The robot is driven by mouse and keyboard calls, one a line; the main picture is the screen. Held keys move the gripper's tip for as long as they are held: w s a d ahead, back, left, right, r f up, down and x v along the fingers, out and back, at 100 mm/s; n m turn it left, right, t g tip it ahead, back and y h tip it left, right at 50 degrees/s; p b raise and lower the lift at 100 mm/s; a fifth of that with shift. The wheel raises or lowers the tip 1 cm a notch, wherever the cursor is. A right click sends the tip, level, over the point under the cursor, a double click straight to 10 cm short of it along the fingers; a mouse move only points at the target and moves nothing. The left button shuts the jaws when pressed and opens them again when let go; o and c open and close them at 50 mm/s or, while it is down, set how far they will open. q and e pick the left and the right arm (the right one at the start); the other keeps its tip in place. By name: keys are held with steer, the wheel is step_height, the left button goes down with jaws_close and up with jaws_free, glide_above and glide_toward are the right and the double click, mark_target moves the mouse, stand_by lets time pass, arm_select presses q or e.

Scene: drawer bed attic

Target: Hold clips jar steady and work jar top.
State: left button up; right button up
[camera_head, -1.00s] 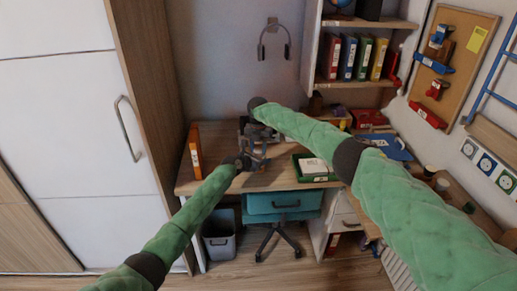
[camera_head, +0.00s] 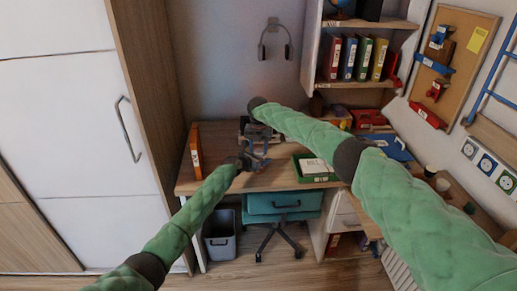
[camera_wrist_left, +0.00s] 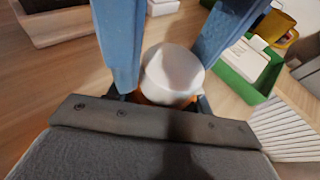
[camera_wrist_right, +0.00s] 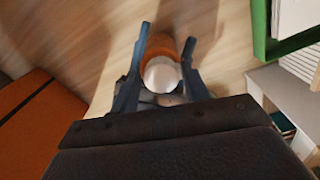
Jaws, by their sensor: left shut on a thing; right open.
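The clips jar has an orange body (camera_wrist_right: 163,46) and a round white top (camera_wrist_left: 172,68). The white top (camera_wrist_right: 161,75) also shows in the right wrist view. My left gripper (camera_wrist_left: 163,99) is shut on the jar's body, just under the top. My right gripper (camera_wrist_right: 166,40) is open, with its blue fingers on either side of the top and apart from it. In the head view my left gripper (camera_head: 254,161) and right gripper (camera_head: 262,152) meet over the desk and hide most of the jar. I cannot tell whether the jar touches the desk.
The wooden desk (camera_head: 215,178) has a green tray (camera_head: 318,176) with white cards right of my grippers. An orange binder (camera_head: 195,150) stands at the desk's left end. A teal chair (camera_head: 283,205) is in front. Headphones (camera_head: 275,45) hang on the wall behind.

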mark_target(259, 150)
steer(key=shift+r, duration=0.1)
step_height(259, 150, up, 12)
stand_by(0.5)
steer(key=shift+f, duration=0.25)
step_height(259, 150, down, 12)
steer(key=m, duration=1.2)
steer(key=shift+s+d+f, duration=0.1)
steer(key=shift+s+d, duration=0.05)
stand_by(0.4)
